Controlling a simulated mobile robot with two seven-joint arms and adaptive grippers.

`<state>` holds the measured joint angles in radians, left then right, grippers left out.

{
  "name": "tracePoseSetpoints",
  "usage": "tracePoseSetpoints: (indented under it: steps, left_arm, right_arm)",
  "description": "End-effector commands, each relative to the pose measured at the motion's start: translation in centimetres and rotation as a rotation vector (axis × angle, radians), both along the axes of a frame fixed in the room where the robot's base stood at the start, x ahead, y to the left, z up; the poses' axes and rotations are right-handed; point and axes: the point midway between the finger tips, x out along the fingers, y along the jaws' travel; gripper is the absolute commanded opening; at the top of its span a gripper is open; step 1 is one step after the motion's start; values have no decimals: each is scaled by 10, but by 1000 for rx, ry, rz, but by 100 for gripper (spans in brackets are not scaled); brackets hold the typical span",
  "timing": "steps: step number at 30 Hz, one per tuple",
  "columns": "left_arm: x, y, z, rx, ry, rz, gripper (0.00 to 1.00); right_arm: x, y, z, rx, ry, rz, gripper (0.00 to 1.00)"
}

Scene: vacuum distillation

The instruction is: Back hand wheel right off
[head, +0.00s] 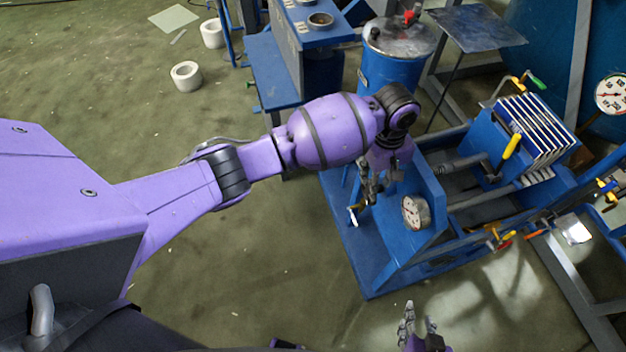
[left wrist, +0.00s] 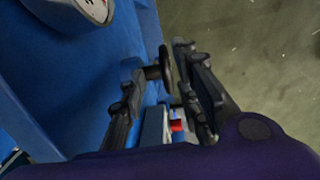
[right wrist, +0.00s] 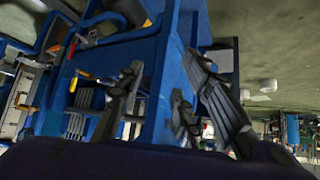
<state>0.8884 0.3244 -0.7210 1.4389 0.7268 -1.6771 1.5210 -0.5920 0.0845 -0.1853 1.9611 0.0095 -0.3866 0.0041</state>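A dark round hand wheel (left wrist: 166,70) on a short stem shows in the left wrist view, at the side of the blue machine frame (left wrist: 95,75). My left gripper (left wrist: 157,58) is open, with the wheel between or just beyond its fingertips; contact is not clear. In the head view my left gripper (head: 367,188) points down beside the blue panel with a round gauge (head: 415,212), and the wheel cannot be made out there. My right gripper (head: 419,322) is open and empty at the bottom of the head view, apart from the machine; its fingers also show in the right wrist view (right wrist: 163,66).
A blue drum (head: 392,65) stands behind my left arm. A stack of plates (head: 535,130), orange and yellow handles and another gauge (head: 611,94) are at the right. White rings (head: 186,75) lie on the green floor.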

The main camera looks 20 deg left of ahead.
Motion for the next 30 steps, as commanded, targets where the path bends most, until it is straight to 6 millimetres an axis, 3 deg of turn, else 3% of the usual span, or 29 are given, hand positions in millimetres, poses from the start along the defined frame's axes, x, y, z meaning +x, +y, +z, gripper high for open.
tracePoseSetpoints:
  steps: [5,18,24,30]
  left_arm:
    - [13,14,-5,60,-44,-3,30]
    - [13,14,-69,59,-42,-5,30]
    - [13,14,-76,59,-45,-6,30]
    - [14,13,-76,57,-46,-6,30]
  right_arm:
    - [-16,-3,-13,-7,37,4,33]
    - [-18,-10,-19,-18,37,-3,33]
    - [-4,-7,-13,-11,10,-10,33]
    - [-6,-6,-14,-9,13,-13,33]
